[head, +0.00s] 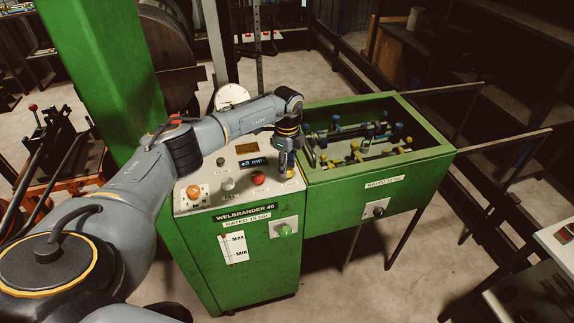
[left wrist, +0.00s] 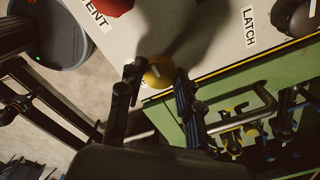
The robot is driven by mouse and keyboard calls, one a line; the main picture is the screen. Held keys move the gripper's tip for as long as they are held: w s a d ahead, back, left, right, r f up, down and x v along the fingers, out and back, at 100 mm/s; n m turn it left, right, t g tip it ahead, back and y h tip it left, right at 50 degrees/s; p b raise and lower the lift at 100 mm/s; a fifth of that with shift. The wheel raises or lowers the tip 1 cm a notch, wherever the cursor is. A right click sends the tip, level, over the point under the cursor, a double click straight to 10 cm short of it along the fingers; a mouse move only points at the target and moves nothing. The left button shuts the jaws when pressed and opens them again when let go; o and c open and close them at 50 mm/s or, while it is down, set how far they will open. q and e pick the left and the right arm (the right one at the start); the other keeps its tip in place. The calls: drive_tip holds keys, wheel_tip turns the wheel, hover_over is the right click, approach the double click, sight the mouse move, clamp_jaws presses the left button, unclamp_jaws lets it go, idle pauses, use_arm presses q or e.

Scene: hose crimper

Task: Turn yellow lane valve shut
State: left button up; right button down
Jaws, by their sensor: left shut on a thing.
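The yellow valve knob (left wrist: 158,70) shows in the left wrist view near the edge of the pale panel, with a light mark across its top. In the head view my left arm reaches over the green machine, and my left gripper (head: 287,168) points down at the panel's right side. The gripper and wrist hide most of the knob there. In the left wrist view the two fingers of my left gripper (left wrist: 155,82) stand on either side of the yellow knob, shut on it. My right gripper is not in view.
A red knob (head: 258,178), a pale knob (head: 228,184) and an orange knob (head: 193,192) stand on the panel (head: 210,204). A green knob (head: 285,230) is on the machine's front. A green open tray (head: 312,180) with blue and yellow fittings adjoins on the right.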

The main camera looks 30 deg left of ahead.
use_arm(q)
drive_tip(key=o, duration=1.2)
drive_tip(key=shift+c, duration=0.2)
wheel_tip(320, 180, up, 12)
